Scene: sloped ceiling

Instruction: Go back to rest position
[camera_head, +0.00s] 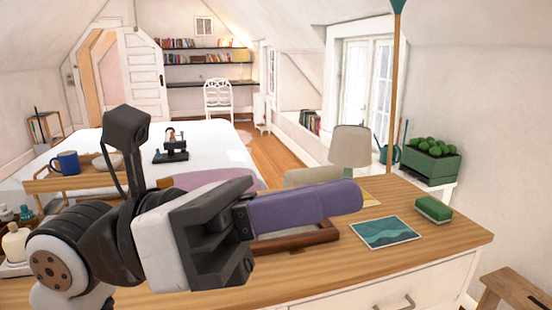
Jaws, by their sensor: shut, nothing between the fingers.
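My gripper (243,248) is at the left front, over the wooden dresser top (440,238). Its black fingers point right and are shut and empty. A purple rolled or cylindrical object (305,207) shows just beyond the fingers, over a brown wooden frame or tray (297,243). The gripper hides the left end of the purple object, so I cannot tell whether they touch. My arm reaches in from the lower left and hides part of the dresser.
A teal picture card (385,232) and a green sponge-like block (433,209) lie to the right. A lamp (350,147) stands behind. Bottles (15,240) crowd the left edge. A bed (225,150) with a wooden tray (70,184) and blue mug (67,162) is beyond.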

